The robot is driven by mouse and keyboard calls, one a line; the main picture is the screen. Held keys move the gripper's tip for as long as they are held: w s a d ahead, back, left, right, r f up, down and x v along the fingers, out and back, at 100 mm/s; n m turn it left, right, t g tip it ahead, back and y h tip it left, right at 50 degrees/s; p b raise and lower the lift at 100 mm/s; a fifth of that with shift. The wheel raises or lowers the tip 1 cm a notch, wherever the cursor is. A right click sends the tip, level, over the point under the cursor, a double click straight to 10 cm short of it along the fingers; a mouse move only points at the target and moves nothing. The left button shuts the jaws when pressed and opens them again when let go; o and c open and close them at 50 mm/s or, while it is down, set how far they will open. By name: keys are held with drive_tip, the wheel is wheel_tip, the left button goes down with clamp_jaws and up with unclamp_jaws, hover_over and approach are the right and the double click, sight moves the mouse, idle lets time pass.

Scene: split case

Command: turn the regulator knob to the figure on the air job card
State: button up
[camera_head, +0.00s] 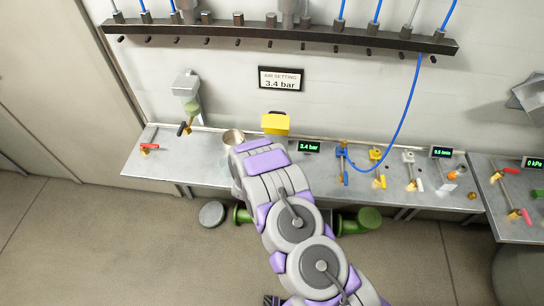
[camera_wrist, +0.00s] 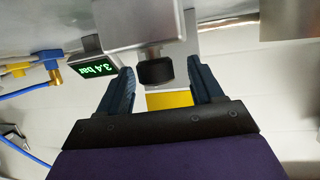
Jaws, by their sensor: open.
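The air job card (camera_head: 282,78) on the wall reads "AIR SETTING 3.4 bar". A small display (camera_head: 309,147) on the bench reads 3.4 bar in green; it also shows in the wrist view (camera_wrist: 88,69), upside down. The black regulator knob (camera_wrist: 156,72) sticks out of a grey block (camera_wrist: 135,25) in the wrist view. My gripper (camera_wrist: 160,75) is open, with one finger on each side of the knob. Gaps show between the fingers and the knob. In the head view my arm hides the knob and the fingers.
A blue fitting with a blue hose (camera_head: 343,160) and several valves stand right of the display. A dark rail (camera_head: 280,36) with hoses spans the wall above.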

drive_tip(key=v, duration=1.7)
drive_tip(key=shift+s+a+r, duration=0.1)
drive_tip(key=shift+r, duration=0.05)
drive_tip(key=a+r+g+y+b, duration=0.1)
drive_tip(key=a+r+g+y, duration=0.3)
drive_tip(key=r+g, duration=0.1)
drive_tip(key=s+d+r+n+g+y+b, duration=0.25)
drive_tip(key=s+d+r, duration=0.2)
drive_tip(key=r, duration=0.55)
drive_tip(key=s+d+r+g+h+b, duration=0.1)
drive_tip(key=s+d+r+g, duration=0.3)
drive_tip(key=s+d, duration=0.7)
drive_tip(key=s+d+r+g+h+b, duration=0.1)
drive_tip(key=s+d+r, duration=0.4)
drive_tip(key=s+d, duration=0.6)
drive_tip(key=s+g+h, duration=0.1)
drive_tip(key=s+g, duration=0.1)
drive_tip(key=s, duration=0.5)
drive_tip(key=shift+d+g+h, duration=0.3)
drive_tip(key=shift+g+h, duration=0.05)
